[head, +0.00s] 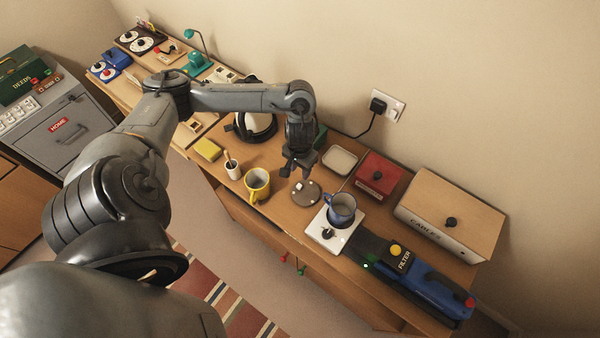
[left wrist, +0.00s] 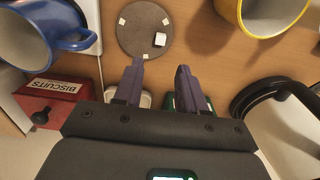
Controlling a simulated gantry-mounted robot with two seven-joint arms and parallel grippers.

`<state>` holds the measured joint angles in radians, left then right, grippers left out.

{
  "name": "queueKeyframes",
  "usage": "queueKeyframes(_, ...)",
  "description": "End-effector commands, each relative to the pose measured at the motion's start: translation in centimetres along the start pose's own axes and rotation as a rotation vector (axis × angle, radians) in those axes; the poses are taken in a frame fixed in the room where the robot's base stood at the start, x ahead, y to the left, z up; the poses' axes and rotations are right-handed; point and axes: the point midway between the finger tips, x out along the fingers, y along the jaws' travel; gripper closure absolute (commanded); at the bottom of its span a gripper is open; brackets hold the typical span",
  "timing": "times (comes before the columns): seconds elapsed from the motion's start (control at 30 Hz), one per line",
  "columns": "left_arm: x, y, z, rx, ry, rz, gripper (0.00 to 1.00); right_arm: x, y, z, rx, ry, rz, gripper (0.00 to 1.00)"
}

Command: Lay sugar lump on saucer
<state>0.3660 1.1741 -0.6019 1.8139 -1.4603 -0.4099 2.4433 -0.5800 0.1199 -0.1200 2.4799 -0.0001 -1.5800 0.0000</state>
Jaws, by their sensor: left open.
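A small white sugar lump (left wrist: 160,39) lies on a flat, round grey-brown disc (left wrist: 143,14), right of its middle in the left wrist view. The disc has several small pale marks near its rim and looks like the saucer. In the head view the disc (head: 307,199) lies on the desk between the yellow mug and the blue mug. My left gripper (head: 291,174) points down just behind the disc. In the left wrist view its fingers (left wrist: 160,68) are apart, empty, and line up with the lump. My right gripper is not in view.
A yellow mug (head: 257,186) stands left of the disc. A blue mug (head: 341,207) sits on a white switch unit (head: 322,236) to its right. A shallow pale dish (head: 340,160), red biscuits box (head: 379,174) and kettle (head: 255,124) stand behind. The desk's front edge is close.

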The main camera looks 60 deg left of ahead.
Motion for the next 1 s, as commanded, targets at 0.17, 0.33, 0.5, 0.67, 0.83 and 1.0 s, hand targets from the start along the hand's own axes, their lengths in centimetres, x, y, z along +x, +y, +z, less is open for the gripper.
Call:
queueKeyframes(0.17,-2.2,0.0,-0.1,0.001,0.002,0.000,0.60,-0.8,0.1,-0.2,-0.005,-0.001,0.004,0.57)
queueKeyframes(0.33,-2.8,0.0,0.0,-0.001,-0.001,0.000,0.60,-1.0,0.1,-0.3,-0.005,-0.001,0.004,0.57)
queueKeyframes(0.5,-2.8,0.0,0.0,-0.001,-0.002,0.000,0.60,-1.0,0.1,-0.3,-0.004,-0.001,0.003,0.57)
queueKeyframes(0.67,-2.8,0.0,0.0,-0.001,-0.001,0.000,0.60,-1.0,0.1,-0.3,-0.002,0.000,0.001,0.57)
queueKeyframes(0.83,-2.6,-0.1,0.3,-0.001,-0.007,-0.003,0.60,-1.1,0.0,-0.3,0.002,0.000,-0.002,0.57)
queueKeyframes(1.0,-0.5,0.0,3.4,0.011,-0.080,-0.009,0.60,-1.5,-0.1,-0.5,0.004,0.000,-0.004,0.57)
